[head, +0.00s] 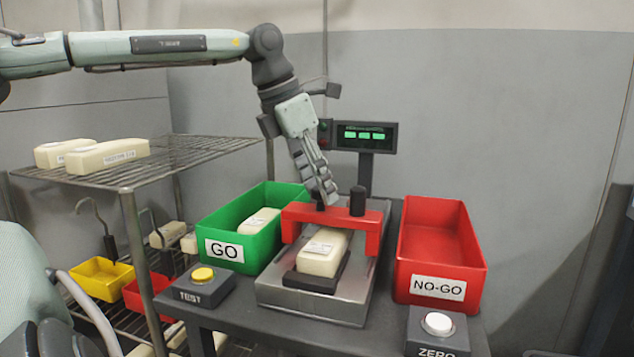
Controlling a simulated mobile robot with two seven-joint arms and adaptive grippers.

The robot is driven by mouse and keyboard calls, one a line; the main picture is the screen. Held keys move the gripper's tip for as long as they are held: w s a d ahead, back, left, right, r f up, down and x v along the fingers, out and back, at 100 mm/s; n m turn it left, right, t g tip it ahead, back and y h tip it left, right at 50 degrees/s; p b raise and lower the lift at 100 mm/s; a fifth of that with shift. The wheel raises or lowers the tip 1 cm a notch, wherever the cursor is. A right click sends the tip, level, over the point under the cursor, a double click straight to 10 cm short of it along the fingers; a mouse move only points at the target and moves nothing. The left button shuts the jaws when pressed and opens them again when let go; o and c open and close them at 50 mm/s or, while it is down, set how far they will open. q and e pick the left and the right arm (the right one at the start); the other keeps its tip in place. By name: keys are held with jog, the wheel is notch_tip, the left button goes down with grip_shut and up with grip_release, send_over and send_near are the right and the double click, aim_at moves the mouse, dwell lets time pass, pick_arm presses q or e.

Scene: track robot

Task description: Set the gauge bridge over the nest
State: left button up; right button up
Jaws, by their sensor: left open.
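The red gauge bridge (332,216) spans the rear part of the nest (316,280) on the grey metal base (318,303). A labelled cream block (322,254) lies in the dark nest, with its rear end under the bridge's beam. The bridge looks level, but I cannot tell whether its legs rest fully on the base. My left gripper (324,196) is open and points down at the bridge's top, by a small dark knob that its fingers partly hide. A taller black post (357,200) stands to the right of the fingers.
A green GO bin (229,252) holding a cream block (259,221) stands left, a red NO-GO bin (439,261) right. The TEST button (202,275) and ZERO button (438,323) are in front. A lit display (364,136) stands behind. A wire rack (185,153) is left.

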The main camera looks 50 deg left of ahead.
pick_arm(q)
jog(key=v, duration=1.2)
jog(key=shift+a, duration=0.1)
dwell(0.4)
